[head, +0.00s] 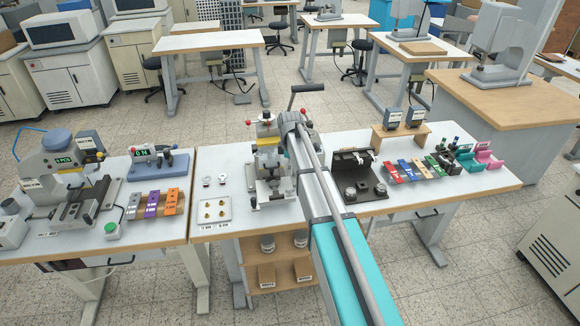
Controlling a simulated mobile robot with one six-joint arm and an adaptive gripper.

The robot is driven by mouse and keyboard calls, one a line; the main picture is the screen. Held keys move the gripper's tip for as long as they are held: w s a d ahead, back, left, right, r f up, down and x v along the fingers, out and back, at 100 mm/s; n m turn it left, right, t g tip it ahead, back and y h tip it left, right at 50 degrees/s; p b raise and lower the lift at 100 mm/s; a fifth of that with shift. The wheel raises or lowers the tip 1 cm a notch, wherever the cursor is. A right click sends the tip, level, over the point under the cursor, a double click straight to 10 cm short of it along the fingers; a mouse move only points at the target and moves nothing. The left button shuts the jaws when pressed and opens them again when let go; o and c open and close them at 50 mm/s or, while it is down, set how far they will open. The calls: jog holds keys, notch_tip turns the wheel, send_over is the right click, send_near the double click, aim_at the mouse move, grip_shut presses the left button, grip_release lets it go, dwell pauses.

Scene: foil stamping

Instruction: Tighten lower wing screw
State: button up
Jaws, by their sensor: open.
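The foil stamping press (270,180) stands on the middle table, a grey machine with a black lever handle (307,88) at its top right. My arm (318,190) reaches from the bottom of the head view up to the press, and its grey end joint (290,118) is at the press's upper part. My gripper is there, small and largely hidden among the press parts, with its jaws open. The lower wing screw cannot be made out at this size. Whether my gripper touches it cannot be told.
A small tray (226,226) with brass pieces lies left of the press. A dark fixture (361,203) and several coloured blocks (403,165) are on the right. Another machine (62,170) stands on the left table. Shelves below the table hold tins and boxes.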

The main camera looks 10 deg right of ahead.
jog(key=shift+d+r+m+p, duration=0.1)
jog(key=shift+r+m+p, duration=0.5)
jog(key=shift+m, duration=0.8)
jog(key=shift+a+r+m+p, duration=0.1)
jog(key=shift+r+m+p, duration=0.5)
jog(key=shift+m, duration=0.8)
jog(key=shift+d+r+m+p, duration=0.1)
jog(key=shift+r+m+p, duration=0.3)
jog(key=shift+r+m, duration=0.7)
jog(key=shift+f+m, duration=0.35)
jog(key=shift+m, duration=0.05)
jog(key=s+f+m+b, duration=0.2)
jog(key=s+m, duration=0.1)
jog(key=s, duration=1.1)
jog(key=s+f+m+b, duration=0.3)
jog(key=s, duration=1.2)
jog(key=shift+d+m, duration=0.15)
jog(key=shift+m, duration=0.15)
jog(key=shift+c, duration=0.2)
